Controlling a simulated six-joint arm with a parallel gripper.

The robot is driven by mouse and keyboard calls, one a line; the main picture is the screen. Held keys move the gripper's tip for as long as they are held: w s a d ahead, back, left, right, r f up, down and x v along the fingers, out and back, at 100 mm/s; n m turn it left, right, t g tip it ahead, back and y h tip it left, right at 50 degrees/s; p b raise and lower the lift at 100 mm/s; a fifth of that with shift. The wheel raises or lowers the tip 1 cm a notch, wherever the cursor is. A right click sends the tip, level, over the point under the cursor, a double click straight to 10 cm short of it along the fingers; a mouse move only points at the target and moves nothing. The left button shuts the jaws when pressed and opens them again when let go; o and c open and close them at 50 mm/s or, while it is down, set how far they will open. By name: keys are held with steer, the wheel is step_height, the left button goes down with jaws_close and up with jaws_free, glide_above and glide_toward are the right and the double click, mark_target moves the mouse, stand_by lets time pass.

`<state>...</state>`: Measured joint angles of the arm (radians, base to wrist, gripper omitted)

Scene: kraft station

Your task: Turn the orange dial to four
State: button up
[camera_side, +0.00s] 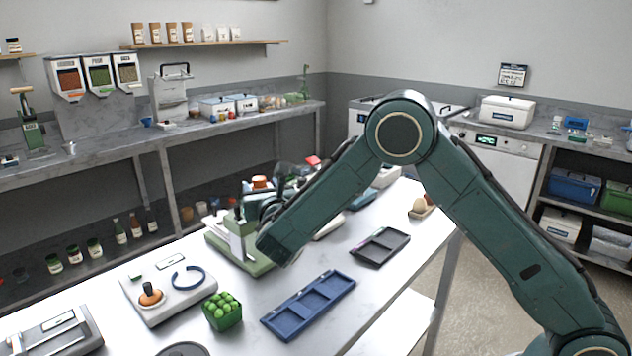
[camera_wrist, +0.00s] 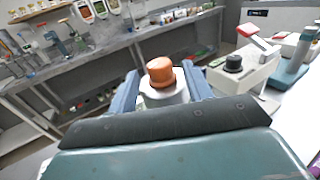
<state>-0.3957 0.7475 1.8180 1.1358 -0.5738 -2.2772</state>
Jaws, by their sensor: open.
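In the wrist view an orange dial (camera_wrist: 160,72) with a round cap sits on a pale grey round base. My gripper (camera_wrist: 162,88) is open, with one blue-grey finger to each side of the dial; I cannot tell whether either touches it. In the side view an orange-topped round piece (camera_side: 260,181) shows just behind my gripper (camera_side: 262,205), which is partly hidden by my arm. It looks like the same dial. No numbers or pointer on it can be read.
A white unit with an orange-brown knob (camera_side: 150,294) and a blue arc (camera_side: 187,278) stands at the front left. A green box (camera_side: 222,312), a blue tray (camera_side: 308,305) and a dark tray (camera_side: 381,247) lie nearby. A black-knobbed unit (camera_wrist: 232,64) stands right of the dial.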

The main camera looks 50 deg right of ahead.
mark_target(260, 183)
steer(key=v, duration=0.9)
steer(key=shift+s, duration=0.15)
steer(key=shift+a, duration=0.15)
steer(key=shift+c, duration=0.2)
steer(key=shift+s+a+r+m+g+h, duration=0.1)
steer(key=shift+s+a+m+g+h, duration=0.05)
steer(key=shift+a+m+g+h, duration=0.2)
steer(key=shift+s+a+r+m+g+h, duration=0.15)
steer(key=shift+a+m+h, duration=0.1)
steer(key=shift+a+h, duration=0.25)
steer(key=shift+f, duration=0.15)
steer(key=x, duration=1.3)
steer(key=shift+w+d, duration=0.15)
steer(key=shift+w, duration=0.25)
